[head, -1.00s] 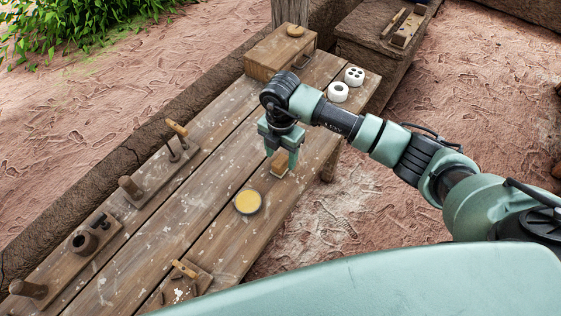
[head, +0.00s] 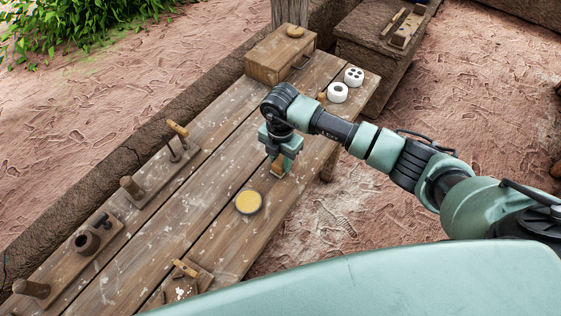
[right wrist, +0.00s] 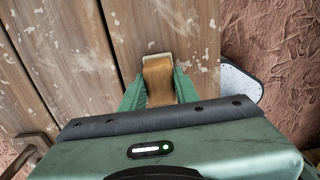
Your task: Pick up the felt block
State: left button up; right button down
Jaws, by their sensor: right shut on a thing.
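The felt block (head: 277,168) is a small brown wooden block near the right edge of the plank table. In the right wrist view it shows as a brown body with a pale far end (right wrist: 158,68). My right gripper (head: 284,160) points down over it, with one green finger on each side, shut on it. The gripper hides part of the block. I cannot tell whether its underside touches the table. My left gripper is not in view.
Bare planks lie left of the gripper.

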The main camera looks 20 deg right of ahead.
aim_at(280, 160)
notch_tip(280, 160, up, 20)
jog(key=b, duration=0.3)
dwell(0.3)
jog(key=c, duration=1.8)
grip_release()
jog(key=shift+c, duration=0.2)
grip_shut()
